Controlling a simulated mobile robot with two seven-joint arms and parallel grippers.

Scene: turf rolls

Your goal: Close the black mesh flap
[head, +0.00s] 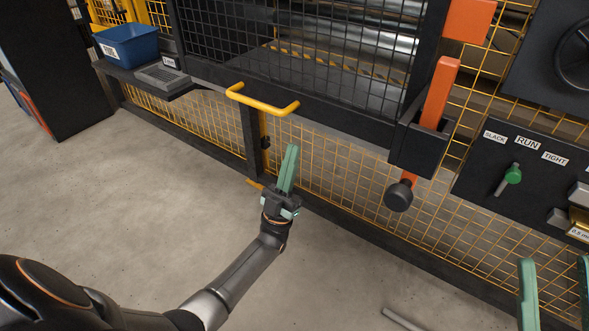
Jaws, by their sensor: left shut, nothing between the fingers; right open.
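The black mesh flap (225,40) is at the top middle of the head view, in a dark frame. A yellow handle (262,101) sticks out from its lower rail. I cannot tell from this view whether the flap is fully shut. My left gripper (291,150), with green fingers, is shut and empty, pointing up, below and a little right of the handle. It appears apart from the handle. My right gripper (556,270) is open and empty at the bottom right corner, with only its fingers showing.
An orange bar (439,92) stands in a black bracket (420,150) right of the flap, with a black knob (398,196) below. A panel with a green-knobbed lever (513,175) is at right. A blue bin (128,45) sits on a shelf at left. Yellow mesh fencing (340,185) runs below.

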